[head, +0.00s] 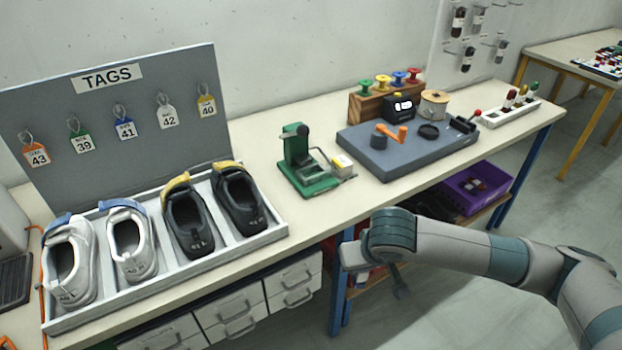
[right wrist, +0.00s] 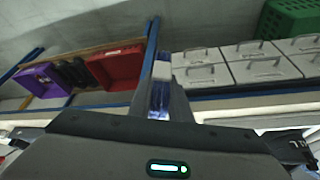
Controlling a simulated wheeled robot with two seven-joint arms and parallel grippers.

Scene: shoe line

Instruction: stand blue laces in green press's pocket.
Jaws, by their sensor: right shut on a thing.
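The green press (head: 300,168) stands on the bench right of the shoe tray. A small box with a yellow and white top (head: 343,164) is at its right side; I cannot make out the pocket clearly. My right gripper (head: 400,284) is in front of the bench edge, below and right of the press, pointing down. In the right wrist view it is shut on a narrow blue thing with a pale end, which looks like the blue laces (right wrist: 159,96). In the head view the laces are hidden or too small to tell. My left gripper is not in view.
A grey board (head: 395,150) with orange-handled parts lies right of the press. A white rack (head: 510,112) holds several lace bundles. The shoe tray (head: 215,258) is at left. A purple bin (head: 478,188) and drawers (head: 235,310) are under the bench.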

